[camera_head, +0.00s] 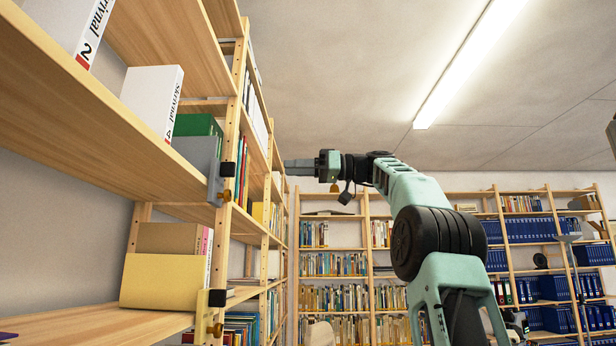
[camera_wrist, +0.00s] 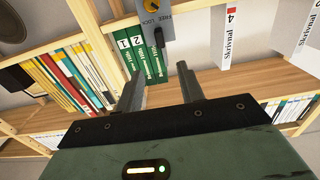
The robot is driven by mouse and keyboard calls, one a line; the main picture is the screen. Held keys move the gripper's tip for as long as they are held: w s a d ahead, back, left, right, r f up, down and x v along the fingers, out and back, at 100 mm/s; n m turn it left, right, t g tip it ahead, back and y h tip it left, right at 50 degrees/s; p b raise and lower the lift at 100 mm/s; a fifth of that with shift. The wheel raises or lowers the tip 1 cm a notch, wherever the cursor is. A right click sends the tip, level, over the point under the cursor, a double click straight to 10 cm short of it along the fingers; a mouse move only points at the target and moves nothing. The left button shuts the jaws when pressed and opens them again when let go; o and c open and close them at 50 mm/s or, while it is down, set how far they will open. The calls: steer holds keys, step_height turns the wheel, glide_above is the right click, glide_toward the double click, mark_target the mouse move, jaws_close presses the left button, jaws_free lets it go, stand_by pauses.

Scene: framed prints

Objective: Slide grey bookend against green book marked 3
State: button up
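The grey bookend (camera_head: 199,154) stands on the upper left shelf in the head view, between a green book (camera_head: 196,125) and a white box file. In the wrist view its grey front plate (camera_wrist: 185,20) shows at the top, marked FREE and LOCK, with an orange knob (camera_wrist: 153,12). Green books marked 1 (camera_wrist: 125,44) and 2 (camera_wrist: 138,42) stand left of it. A third green spine (camera_wrist: 154,56) is beside the plate; its number is hidden. I cannot tell whether it touches the bookend. My gripper (camera_wrist: 160,70) is open and empty, short of the shelf; it also shows in the head view (camera_head: 289,164).
White box files marked 4 (camera_wrist: 229,35) and 2 (camera_head: 92,34) stand on the same shelf. A wooden upright (camera_wrist: 92,33) stands left of the green books, with colourful books (camera_wrist: 70,78) beyond it. A yellow bookend (camera_head: 160,282) is on the shelf below.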

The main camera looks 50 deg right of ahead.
steer(key=shift+v, duration=1.5)
